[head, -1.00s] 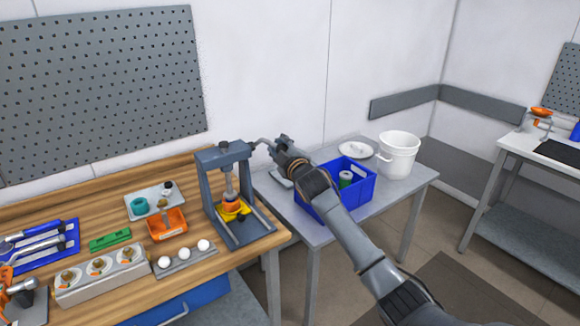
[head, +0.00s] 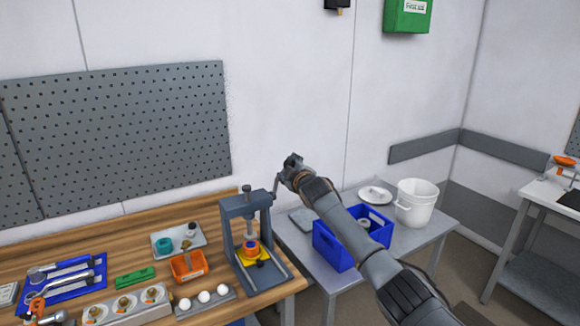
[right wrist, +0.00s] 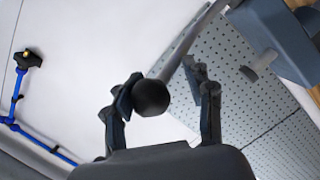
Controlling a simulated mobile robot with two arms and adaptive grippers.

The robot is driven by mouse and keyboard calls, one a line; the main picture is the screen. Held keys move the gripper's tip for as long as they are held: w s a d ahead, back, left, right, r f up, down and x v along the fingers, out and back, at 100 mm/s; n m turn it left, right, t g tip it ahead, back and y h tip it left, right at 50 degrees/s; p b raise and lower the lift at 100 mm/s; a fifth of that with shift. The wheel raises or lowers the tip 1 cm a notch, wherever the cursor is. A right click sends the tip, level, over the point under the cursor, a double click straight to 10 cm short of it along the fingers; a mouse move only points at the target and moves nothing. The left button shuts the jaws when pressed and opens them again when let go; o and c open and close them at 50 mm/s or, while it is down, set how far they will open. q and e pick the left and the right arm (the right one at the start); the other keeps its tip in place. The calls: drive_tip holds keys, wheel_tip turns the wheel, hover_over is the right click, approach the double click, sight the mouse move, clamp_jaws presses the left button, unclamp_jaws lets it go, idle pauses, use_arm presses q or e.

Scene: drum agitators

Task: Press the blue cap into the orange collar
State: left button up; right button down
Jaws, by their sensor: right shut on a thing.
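A grey-blue hand press (head: 240,208) stands at the right end of the wooden bench. Under its ram (head: 248,228) is the orange collar (head: 251,258), on a yellow holder (head: 262,261). A small patch of blue, the cap (head: 251,246), shows at the collar's top; how deep it sits is too small to tell. A gap shows between ram and cap. My right gripper (head: 291,162) is shut on the press lever's end, beside and above the press. In the right wrist view, the black ball knob (right wrist: 151,97) is between its fingers. My left gripper is out of view.
A side table holds a blue crate (head: 325,244), a white bucket (head: 416,204) and a white lid (head: 375,194).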

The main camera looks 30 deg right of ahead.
drive_tip(key=shift+d+r, duration=0.1)
drive_tip(key=shift+r, duration=0.6)
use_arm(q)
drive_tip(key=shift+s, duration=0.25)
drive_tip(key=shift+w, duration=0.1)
use_arm(e)
drive_tip(key=c, duration=0.9)
unclamp_jaws()
drive_tip(key=shift+w, duration=0.15)
drive_tip(key=shift+w+f, duration=0.15)
drive_tip(key=shift+f, duration=0.1)
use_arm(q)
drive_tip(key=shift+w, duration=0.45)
use_arm(e)
drive_tip(key=shift+f, duration=0.15)
